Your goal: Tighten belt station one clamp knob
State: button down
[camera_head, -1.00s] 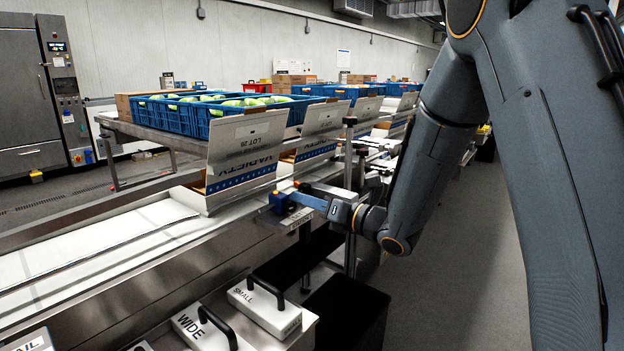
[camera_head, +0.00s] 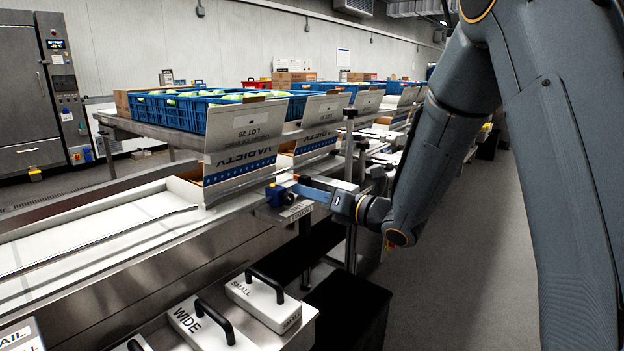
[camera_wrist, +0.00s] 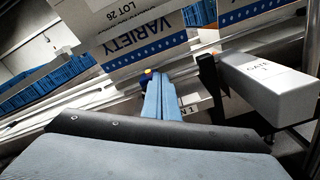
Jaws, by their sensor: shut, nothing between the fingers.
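The clamp knob (camera_head: 275,195) is a small dark blue piece at the belt's near edge, above the station label (camera_head: 297,211). My gripper (camera_head: 299,189) reaches in from the right, with its blue fingers pointing left at the knob. In the wrist view, the fingers (camera_wrist: 153,84) lie together, shut and empty. A dark blue piece with a yellow top (camera_wrist: 148,72), seemingly the knob, shows just past their tips. The fingers hide part of it. I cannot tell whether the tips touch it.
A VARIETY box (camera_head: 242,150) stands on the belt's far side. A grey gate block (camera_wrist: 268,85) on a black post is right of my fingers. Below are white handled blocks marked WIDE (camera_head: 205,328) and SMALL (camera_head: 262,302). The floor at right is clear.

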jog(key=shift+w+d+f+b, duration=0.2)
jog(key=shift+w+f+b, duration=0.1)
jog(key=shift+b, duration=0.9)
dwell(0.5)
jog(key=v, duration=0.6)
jog(key=shift+w+d+r+b, duration=0.2)
jog(key=shift+b, duration=0.1)
